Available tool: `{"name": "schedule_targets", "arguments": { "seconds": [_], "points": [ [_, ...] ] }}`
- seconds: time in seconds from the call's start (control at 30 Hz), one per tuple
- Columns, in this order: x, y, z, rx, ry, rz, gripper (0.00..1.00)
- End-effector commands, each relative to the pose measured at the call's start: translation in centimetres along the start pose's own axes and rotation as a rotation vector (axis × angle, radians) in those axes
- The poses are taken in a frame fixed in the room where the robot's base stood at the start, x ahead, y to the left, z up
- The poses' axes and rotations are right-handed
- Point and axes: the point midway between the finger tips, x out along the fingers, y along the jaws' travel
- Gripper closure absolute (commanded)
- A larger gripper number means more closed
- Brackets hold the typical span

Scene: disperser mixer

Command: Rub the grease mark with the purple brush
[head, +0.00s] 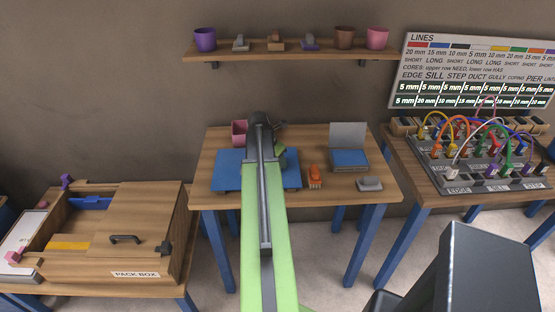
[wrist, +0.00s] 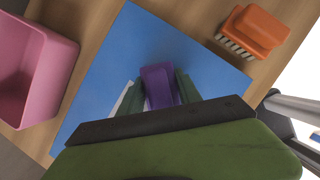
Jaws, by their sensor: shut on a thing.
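The purple brush (wrist: 159,87) is between the fingers of my gripper (wrist: 160,90) in the wrist view, above or on the blue mat (wrist: 190,55). My gripper is shut on it. I cannot tell whether the brush touches the mat. The mat also shows on the middle table in the head view (head: 228,171), where my arm covers much of it and the brush cannot be made out. A pale patch (wrist: 124,103) shows just left of the fingers, partly hidden. I cannot make out a grease mark in either view.
A pink container (wrist: 35,70) stands left of the mat. An orange brush (head: 315,176) lies to its right, with a grey brush (head: 369,184) and an open blue-topped box (head: 348,160) farther right. A shelf (head: 290,50) with pots and brushes hangs above.

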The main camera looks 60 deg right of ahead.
Motion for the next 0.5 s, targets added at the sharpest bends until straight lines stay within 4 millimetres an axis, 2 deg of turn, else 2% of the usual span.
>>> {"name": "schedule_targets", "arguments": {
  "seconds": [0.4,0.5],
  "points": [
    [-1.1,2.6,-2.4,-0.001,0.003,0.001,1.0],
    [-1.2,2.8,-2.5,0.0,0.003,0.001,1.0]
  ]
}}
